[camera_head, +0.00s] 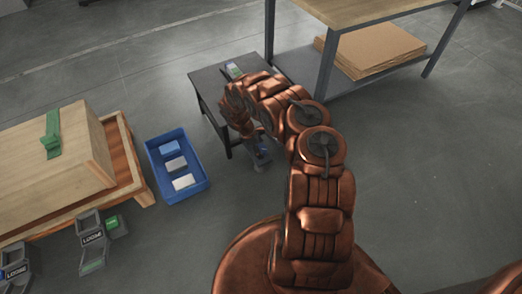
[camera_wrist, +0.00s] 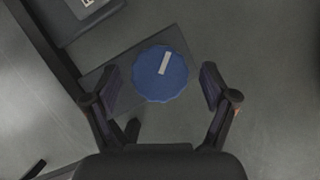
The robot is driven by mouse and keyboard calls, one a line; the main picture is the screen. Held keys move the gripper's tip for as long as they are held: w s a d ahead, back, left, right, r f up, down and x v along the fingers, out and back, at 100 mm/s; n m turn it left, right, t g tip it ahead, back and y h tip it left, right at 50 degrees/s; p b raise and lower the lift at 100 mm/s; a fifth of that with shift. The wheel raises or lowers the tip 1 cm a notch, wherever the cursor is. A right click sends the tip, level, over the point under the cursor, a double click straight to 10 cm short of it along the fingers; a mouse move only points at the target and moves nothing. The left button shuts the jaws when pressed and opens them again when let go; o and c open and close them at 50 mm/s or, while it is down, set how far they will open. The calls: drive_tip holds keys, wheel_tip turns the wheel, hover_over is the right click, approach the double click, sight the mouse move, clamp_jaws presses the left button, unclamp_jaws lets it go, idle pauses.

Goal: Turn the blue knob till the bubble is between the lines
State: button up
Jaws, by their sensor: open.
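The blue knob (camera_wrist: 160,73) is a scalloped disc with a white pointer mark tilted slightly right of upright. It shows near the middle of the wrist view, in front of a grey plate (camera_wrist: 102,65). My gripper (camera_wrist: 160,80) is open, with one finger left and one right of the knob. Gaps show between both fingers and its rim, and I cannot tell the distance in depth. In the head view my arm largely covers the knob's area. A small block with a greenish vial (camera_head: 234,70) sits on the dark table (camera_head: 207,84); its bubble and lines are too small to make out.
A blue bin (camera_head: 203,187) with several blocks stands on the floor left of my arm. A wooden bench (camera_head: 123,150) is further left, with grey bins (camera_head: 92,257) before it. A workbench (camera_head: 345,12) with cardboard on its shelf stands behind right. The floor at right is clear.

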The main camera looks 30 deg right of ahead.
drive_tip(key=shift+d+f, duration=0.2)
drive_tip(key=shift+f, duration=0.2)
drive_tip(key=c, duration=1.1)
drive_tip(key=shift+c, duration=0.2)
drive_tip(key=shift+m, duration=0.4)
drive_tip(key=m+g+y+p, duration=0.1)
drive_tip(key=m, duration=0.3)
drive_tip(key=shift+s, duration=0.1)
drive_tip(key=shift+m+g+y+p, duration=0.3)
drive_tip(key=shift+m+y, duration=0.2)
drive_tip(key=shift+m, duration=0.65)
drive_tip(key=shift+m+g+y+p, duration=0.2)
drive_tip(key=shift+m+y+p, duration=0.25)
drive_tip(key=shift+m, duration=0.7)
drive_tip(key=o, duration=1.1)
